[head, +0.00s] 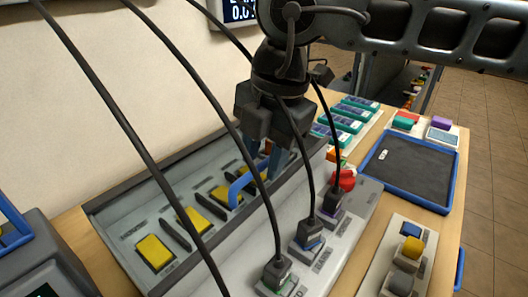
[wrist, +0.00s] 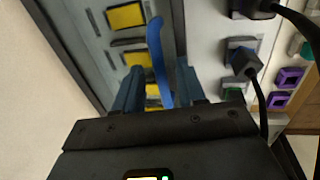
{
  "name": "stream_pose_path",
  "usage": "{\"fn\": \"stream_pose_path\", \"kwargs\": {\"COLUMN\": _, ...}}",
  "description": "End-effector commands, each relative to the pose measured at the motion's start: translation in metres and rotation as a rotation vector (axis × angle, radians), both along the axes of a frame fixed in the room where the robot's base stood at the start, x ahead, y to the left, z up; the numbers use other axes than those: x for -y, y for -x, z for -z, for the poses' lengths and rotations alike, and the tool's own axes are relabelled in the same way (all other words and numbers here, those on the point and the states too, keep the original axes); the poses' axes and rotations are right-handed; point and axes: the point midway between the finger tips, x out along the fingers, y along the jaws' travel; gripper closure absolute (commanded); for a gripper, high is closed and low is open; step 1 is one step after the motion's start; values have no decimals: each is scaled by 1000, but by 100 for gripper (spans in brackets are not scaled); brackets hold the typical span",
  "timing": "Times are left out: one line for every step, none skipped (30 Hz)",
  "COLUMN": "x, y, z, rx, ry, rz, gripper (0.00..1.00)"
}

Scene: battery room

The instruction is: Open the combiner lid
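The combiner box (head: 105,209) is a long grey case with a dark rim, along the wall. Several yellow blocks (head: 155,252) with dark dividers show inside; its lid seems to be a clear pane lying flat over them. A blue bar handle (head: 241,186) stands up near the front edge; it also shows in the wrist view (wrist: 158,62). My gripper (head: 268,160) points down at the handle's far end. In the wrist view its blue fingers (wrist: 157,88) are apart, with the handle between them. I cannot tell whether either finger touches it.
Black cables with plugs (head: 307,236) run into the grey panel in front of the box and cross the head view. A blue-rimmed tray (head: 408,165) and green modules (head: 345,122) lie at right. A strip with coloured knobs (head: 412,250) is at front right.

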Motion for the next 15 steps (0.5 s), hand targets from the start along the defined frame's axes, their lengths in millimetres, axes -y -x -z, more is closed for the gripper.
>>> {"fn": "stream_pose_path", "kwargs": {"x": 0, "y": 0, "z": 0, "rx": 0, "ry": 0, "rz": 0, "gripper": 60}}
{"fn": "stream_pose_path", "kwargs": {"x": 0, "y": 0, "z": 0, "rx": 0, "ry": 0, "rz": 0, "gripper": 60}}
{"fn": "stream_pose_path", "kwargs": {"x": 0, "y": 0, "z": 0, "rx": 0, "ry": 0, "rz": 0, "gripper": 61}}
{"fn": "stream_pose_path", "kwargs": {"x": 0, "y": 0, "z": 0, "rx": 0, "ry": 0, "rz": 0, "gripper": 64}}
{"fn": "stream_pose_path", "kwargs": {"x": 0, "y": 0, "z": 0, "rx": 0, "ry": 0, "rz": 0, "gripper": 67}}
{"fn": "stream_pose_path", "kwargs": {"x": 0, "y": 0, "z": 0, "rx": 0, "ry": 0, "rz": 0, "gripper": 71}}
{"fn": "stream_pose_path", "kwargs": {"x": 0, "y": 0, "z": 0, "rx": 0, "ry": 0, "rz": 0, "gripper": 74}}
{"fn": "stream_pose_path", "kwargs": {"x": 0, "y": 0, "z": 0, "rx": 0, "ry": 0, "rz": 0, "gripper": 76}}
{"fn": "stream_pose_path", "kwargs": {"x": 0, "y": 0, "z": 0, "rx": 0, "ry": 0, "rz": 0, "gripper": 80}}
{"fn": "stream_pose_path", "kwargs": {"x": 0, "y": 0, "z": 0, "rx": 0, "ry": 0, "rz": 0, "gripper": 83}}
{"fn": "stream_pose_path", "kwargs": {"x": 0, "y": 0, "z": 0, "rx": 0, "ry": 0, "rz": 0, "gripper": 86}}
{"fn": "stream_pose_path", "kwargs": {"x": 0, "y": 0, "z": 0, "rx": 0, "ry": 0, "rz": 0, "gripper": 90}}
{"fn": "stream_pose_path", "kwargs": {"x": 0, "y": 0, "z": 0, "rx": 0, "ry": 0, "rz": 0, "gripper": 93}}
{"fn": "stream_pose_path", "kwargs": {"x": 0, "y": 0, "z": 0, "rx": 0, "ry": 0, "rz": 0, "gripper": 96}}
{"fn": "stream_pose_path", "kwargs": {"x": 0, "y": 0, "z": 0, "rx": 0, "ry": 0, "rz": 0, "gripper": 99}}
